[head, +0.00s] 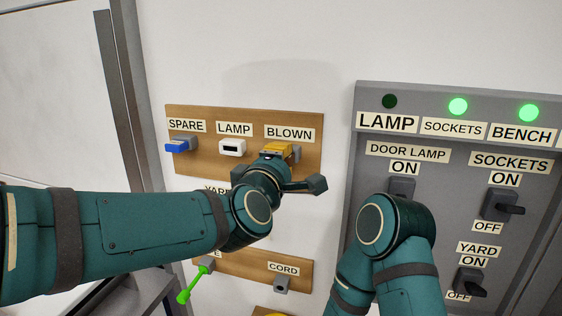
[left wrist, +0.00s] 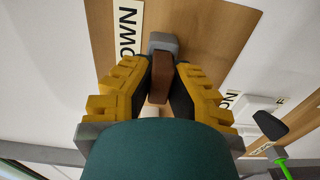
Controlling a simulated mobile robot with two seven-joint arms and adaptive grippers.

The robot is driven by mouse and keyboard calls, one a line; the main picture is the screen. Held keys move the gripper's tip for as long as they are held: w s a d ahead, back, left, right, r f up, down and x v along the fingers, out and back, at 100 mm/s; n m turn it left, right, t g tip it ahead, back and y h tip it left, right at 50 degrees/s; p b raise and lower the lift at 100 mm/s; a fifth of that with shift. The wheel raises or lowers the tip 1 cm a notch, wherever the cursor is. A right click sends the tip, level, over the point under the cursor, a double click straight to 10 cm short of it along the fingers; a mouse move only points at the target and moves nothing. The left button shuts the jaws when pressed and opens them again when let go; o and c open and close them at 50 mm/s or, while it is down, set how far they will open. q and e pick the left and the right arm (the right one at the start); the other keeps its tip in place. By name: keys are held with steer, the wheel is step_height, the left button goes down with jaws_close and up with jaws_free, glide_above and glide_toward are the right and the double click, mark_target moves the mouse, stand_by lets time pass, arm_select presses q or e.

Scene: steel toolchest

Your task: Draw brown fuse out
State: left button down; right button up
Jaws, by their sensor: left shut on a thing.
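The brown fuse (left wrist: 162,75) shows in the left wrist view between my left gripper's yellow fingers (left wrist: 162,92). The gripper is shut on it. The fuse's far end meets the grey BLOWN holder (left wrist: 164,42); I cannot tell how deep it sits. In the head view my left gripper (head: 277,151) is at the wooden board under the BLOWN label, hiding the fuse. The edge of the grey holder (head: 296,153) shows beside the fingers. My right arm is bent in front of the grey panel, and its gripper is not visible.
On the wooden board (head: 210,169), a blue fuse (head: 177,147) sits at SPARE and a white LAMP holder (head: 232,147) has a dark slot. The grey switch panel (head: 450,145) stands right, its LAMP light (head: 389,101) dark. A green-handled key (head: 193,286) hangs below.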

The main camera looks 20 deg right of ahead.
stand_by(0.3)
arm_select(q)
steer(key=c, duration=1)
jaws_free()
steer(key=shift+w, duration=0.1)
steer(key=v, duration=1.2)
